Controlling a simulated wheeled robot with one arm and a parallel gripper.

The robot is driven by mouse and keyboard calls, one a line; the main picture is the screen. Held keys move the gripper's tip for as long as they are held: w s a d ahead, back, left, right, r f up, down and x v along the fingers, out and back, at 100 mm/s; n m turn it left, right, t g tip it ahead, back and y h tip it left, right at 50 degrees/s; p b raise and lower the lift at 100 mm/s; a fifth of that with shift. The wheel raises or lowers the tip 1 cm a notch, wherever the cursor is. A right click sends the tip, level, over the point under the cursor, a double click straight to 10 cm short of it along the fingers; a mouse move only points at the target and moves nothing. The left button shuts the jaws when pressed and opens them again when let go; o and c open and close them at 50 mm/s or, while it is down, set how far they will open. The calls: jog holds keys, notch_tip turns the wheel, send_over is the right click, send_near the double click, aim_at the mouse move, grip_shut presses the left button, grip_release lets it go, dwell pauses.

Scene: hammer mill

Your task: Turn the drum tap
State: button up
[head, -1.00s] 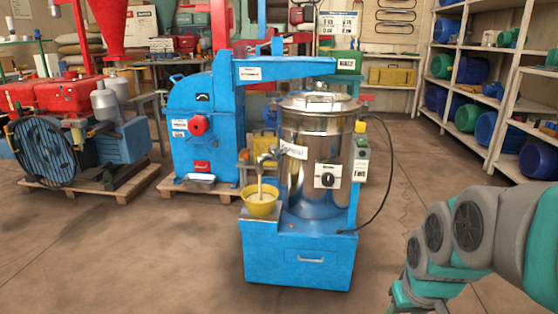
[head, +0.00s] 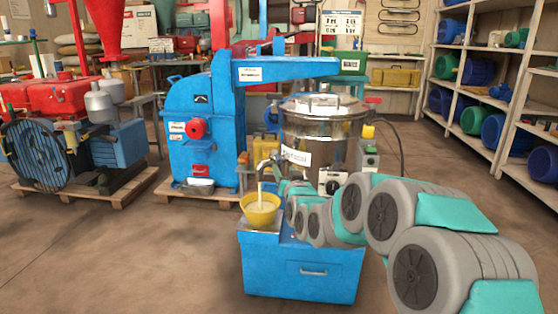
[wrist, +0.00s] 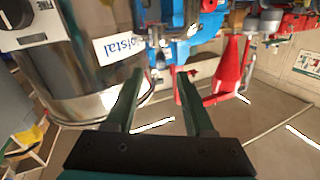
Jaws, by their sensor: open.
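The shiny steel drum (head: 300,128) stands on a blue machine base (head: 300,270). Its metal tap (head: 265,165) sticks out at the lower left of the drum, beside a white label. A pale stream runs from the tap into a yellow bowl (head: 259,211) below. My arm reaches in from the right in front of the drum, its end close to the tap; the fingertips are hard to make out there. In the wrist view my gripper (wrist: 158,74) is open and empty beside the drum wall (wrist: 75,65). A small metal part beyond the fingers may be the tap.
A blue mill with a red knob (head: 196,129) stands behind left. A red motor machine (head: 45,95) sits on a pallet farther left. Shelves with blue and green drums (head: 470,118) line the right. The floor at front left is clear.

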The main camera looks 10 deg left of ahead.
aim_at(281, 163)
jog(key=shift+b+x, duration=0.4)
jog(key=shift+x, duration=3.55)
jog(key=shift+r, duration=0.1)
grip_shut()
